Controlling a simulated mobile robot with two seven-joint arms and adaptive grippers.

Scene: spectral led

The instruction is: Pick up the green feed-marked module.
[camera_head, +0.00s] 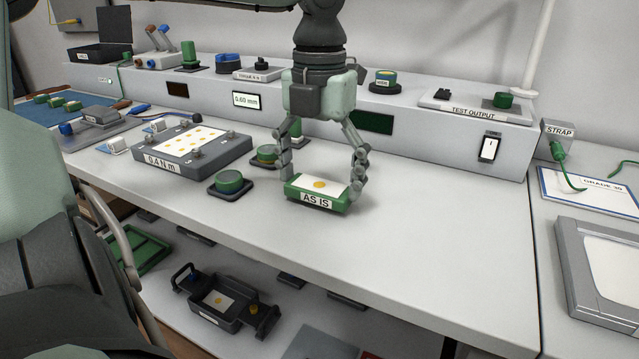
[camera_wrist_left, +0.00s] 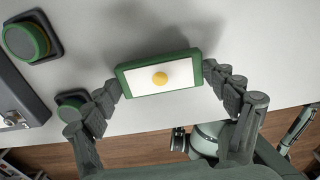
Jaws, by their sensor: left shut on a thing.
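A green module (camera_head: 318,194) with a white top, a yellow dot and a front label reading "AS IS" is between the fingers of my left gripper (camera_head: 321,181). The same module shows in the left wrist view (camera_wrist_left: 135,80), with the gripper's fingers (camera_wrist_left: 163,84) pressed on its two short ends. The gripper is shut on it from above, at the front part of the white bench top. I cannot tell whether its underside touches the bench. No "feed" mark is readable on it. My right gripper is not in view.
Left of the module stand a round green button (camera_head: 229,181) on a dark base and a grey fixture (camera_head: 178,150) labelled "0.4 N m". A raised console (camera_head: 440,125) runs along the back. The bench (camera_head: 440,220) right of the module is clear. A lower shelf holds a dark tray (camera_head: 222,318).

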